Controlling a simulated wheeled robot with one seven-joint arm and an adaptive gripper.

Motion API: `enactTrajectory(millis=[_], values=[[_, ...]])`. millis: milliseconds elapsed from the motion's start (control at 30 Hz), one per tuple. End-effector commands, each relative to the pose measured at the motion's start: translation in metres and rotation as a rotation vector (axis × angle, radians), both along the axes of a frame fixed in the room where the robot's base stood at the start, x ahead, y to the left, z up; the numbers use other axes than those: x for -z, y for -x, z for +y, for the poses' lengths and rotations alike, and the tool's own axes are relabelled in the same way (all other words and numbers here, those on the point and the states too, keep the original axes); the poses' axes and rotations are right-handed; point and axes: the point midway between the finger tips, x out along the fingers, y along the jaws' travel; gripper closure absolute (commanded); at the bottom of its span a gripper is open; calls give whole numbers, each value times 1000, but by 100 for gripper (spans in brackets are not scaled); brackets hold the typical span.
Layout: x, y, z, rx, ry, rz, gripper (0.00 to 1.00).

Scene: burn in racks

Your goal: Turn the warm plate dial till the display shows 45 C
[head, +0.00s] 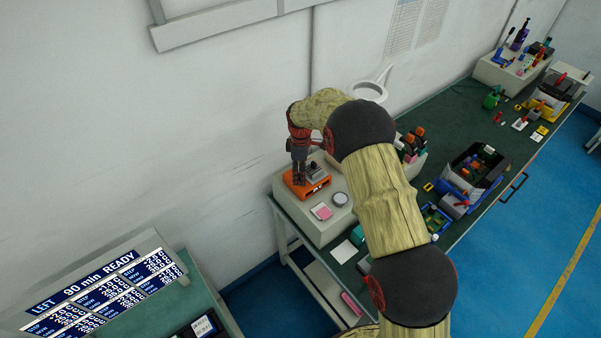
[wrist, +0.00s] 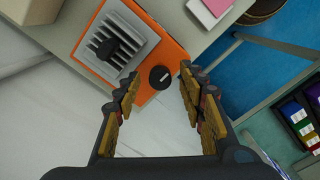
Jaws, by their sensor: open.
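The warm plate (head: 316,187) is an orange box on a pale raised stand at the near end of the green bench. In the wrist view, the warm plate (wrist: 165,47) has a grey ribbed block with a black piece on top. Its black round dial (wrist: 160,78) has a light pointer mark. My gripper (head: 299,182) points down over the left side of the plate. In the wrist view, my gripper (wrist: 160,72) is open, with one finger on each side of the dial. I cannot tell whether they touch it. No temperature display is readable.
A pink-topped pad (head: 322,212) and a round grey tin (head: 341,199) share the pale stand (head: 330,232). A white ring lamp (head: 369,91) stands behind. The wall is close on the left. A rack panel (head: 100,290) reads "LEFT 90 min READY".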

Motion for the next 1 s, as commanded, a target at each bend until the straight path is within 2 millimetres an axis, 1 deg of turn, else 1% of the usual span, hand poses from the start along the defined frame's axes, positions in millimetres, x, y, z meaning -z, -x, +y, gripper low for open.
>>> enactTrajectory(millis=[233,900,1000], values=[[0,0,0,0,0,-1,61],[0,0,0,0,0,-1,99],[0,0,0,0,0,-1,100]])
